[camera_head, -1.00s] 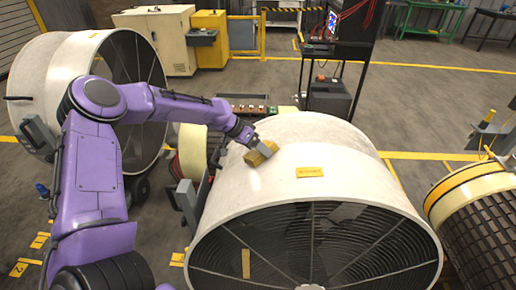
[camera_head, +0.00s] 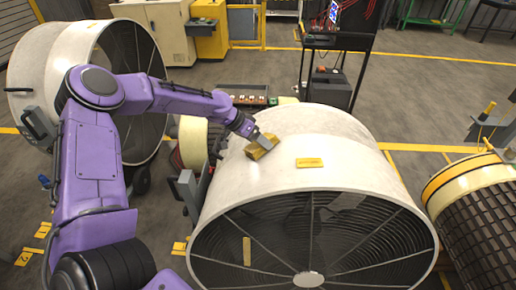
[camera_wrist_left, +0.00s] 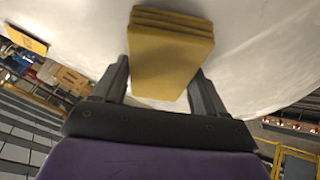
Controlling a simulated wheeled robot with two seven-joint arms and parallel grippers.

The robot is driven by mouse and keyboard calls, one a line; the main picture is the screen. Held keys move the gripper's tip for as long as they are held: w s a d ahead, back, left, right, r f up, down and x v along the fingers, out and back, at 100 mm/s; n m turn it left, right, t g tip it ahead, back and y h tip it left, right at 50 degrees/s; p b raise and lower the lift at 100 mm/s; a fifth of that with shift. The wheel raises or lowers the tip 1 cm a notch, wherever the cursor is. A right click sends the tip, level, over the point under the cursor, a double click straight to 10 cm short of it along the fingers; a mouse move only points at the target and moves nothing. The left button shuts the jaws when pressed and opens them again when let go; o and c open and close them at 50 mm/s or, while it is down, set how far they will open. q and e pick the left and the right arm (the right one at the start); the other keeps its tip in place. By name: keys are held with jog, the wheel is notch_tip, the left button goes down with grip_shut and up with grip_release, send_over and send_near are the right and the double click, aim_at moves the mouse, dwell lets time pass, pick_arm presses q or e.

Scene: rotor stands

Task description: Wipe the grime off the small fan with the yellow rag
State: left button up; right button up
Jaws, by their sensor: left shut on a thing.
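A large white drum fan (camera_head: 300,140) with a dark front grille stands in the middle of the head view. Its white shell (camera_wrist_left: 90,30) fills much of the left wrist view, with faint greyish smudges. My left gripper (camera_head: 262,142) is shut on a folded yellow rag (camera_head: 261,149) at the upper left of the shell. In the left wrist view the rag (camera_wrist_left: 172,52) sits between the two fingers, against or just above the shell; I cannot tell if it touches. My right gripper is not in view.
Another white drum fan (camera_head: 60,65) stands at the left, behind my left arm. A cream and yellow ringed rotor (camera_head: 470,185) stands close at the right. A black rack (camera_head: 335,60) with a screen and red cables stands behind the middle fan.

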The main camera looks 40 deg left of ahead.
pick_arm(q)
jog(key=shift+w+a+f, duration=0.2)
jog(key=shift+f, duration=0.1)
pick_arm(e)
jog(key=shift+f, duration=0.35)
pick_arm(q)
jog(key=shift+a+r+p, duration=0.1)
jog(key=shift+r+p, duration=0.2)
jog(key=r+p, duration=0.1)
jog(key=a+r+p, duration=0.1)
jog(key=r+p, duration=0.1)
jog(key=a+r+p, duration=0.1)
jog(key=r, duration=0.1)
jog(key=shift+a, duration=0.2)
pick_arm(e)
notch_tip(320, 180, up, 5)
pick_arm(q)
jog(key=shift+w+f, duration=0.1)
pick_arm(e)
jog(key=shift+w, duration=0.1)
